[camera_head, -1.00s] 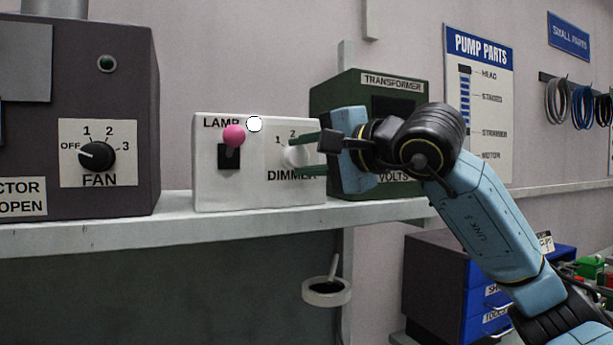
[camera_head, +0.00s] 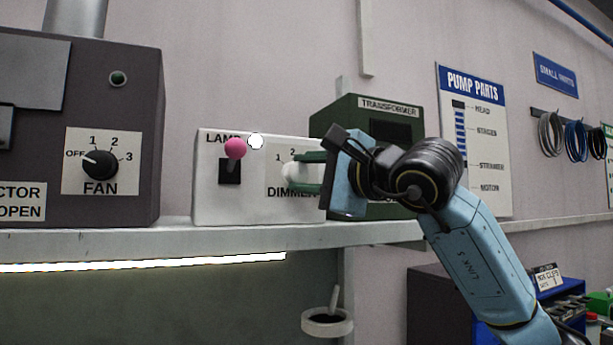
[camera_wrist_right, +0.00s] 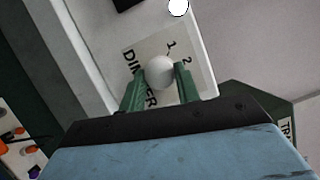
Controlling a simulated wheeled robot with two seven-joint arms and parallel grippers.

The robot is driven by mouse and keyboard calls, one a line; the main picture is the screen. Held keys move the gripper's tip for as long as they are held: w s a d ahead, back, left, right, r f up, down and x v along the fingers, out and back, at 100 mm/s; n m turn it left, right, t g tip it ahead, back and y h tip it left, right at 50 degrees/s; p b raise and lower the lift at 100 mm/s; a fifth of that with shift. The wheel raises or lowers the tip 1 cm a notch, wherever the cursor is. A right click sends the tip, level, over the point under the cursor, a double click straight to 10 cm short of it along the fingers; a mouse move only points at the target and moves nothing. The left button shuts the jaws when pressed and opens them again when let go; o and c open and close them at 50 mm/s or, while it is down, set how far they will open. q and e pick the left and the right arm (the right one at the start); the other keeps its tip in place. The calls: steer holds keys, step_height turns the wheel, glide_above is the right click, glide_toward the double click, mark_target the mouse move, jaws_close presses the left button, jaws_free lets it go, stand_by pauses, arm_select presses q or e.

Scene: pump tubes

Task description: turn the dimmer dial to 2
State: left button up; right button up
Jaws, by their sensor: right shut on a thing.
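The dimmer dial is a white round knob (camera_head: 290,172) on the right part of the white lamp box (camera_head: 208,190), with the marks 1 and 2 showing above it. My right gripper (camera_head: 303,172) reaches it from the right, its green fingers above and below the knob. In the right wrist view the knob (camera_wrist_right: 160,72) sits between the two fingertips (camera_wrist_right: 160,77), which are shut on it. I cannot see a pointer on the dial, so its setting is unclear. Any further marks are hidden by my gripper. My left gripper is not in view.
A pink-tipped lamp lever (camera_head: 235,148) and a white round light (camera_head: 256,141) are left of the dial. The green transformer (camera_head: 350,108) stands close behind my right gripper. The dark fan box (camera_head: 130,190) is at left. A lit strip (camera_head: 150,262) runs under the shelf (camera_head: 150,240).

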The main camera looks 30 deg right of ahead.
steer(key=o, duration=1)
steer(key=b+v, duration=0.2)
steer(key=v, duration=1.1)
steer(key=shift+s+b, duration=0.25)
steer(key=shift+b, duration=0.05)
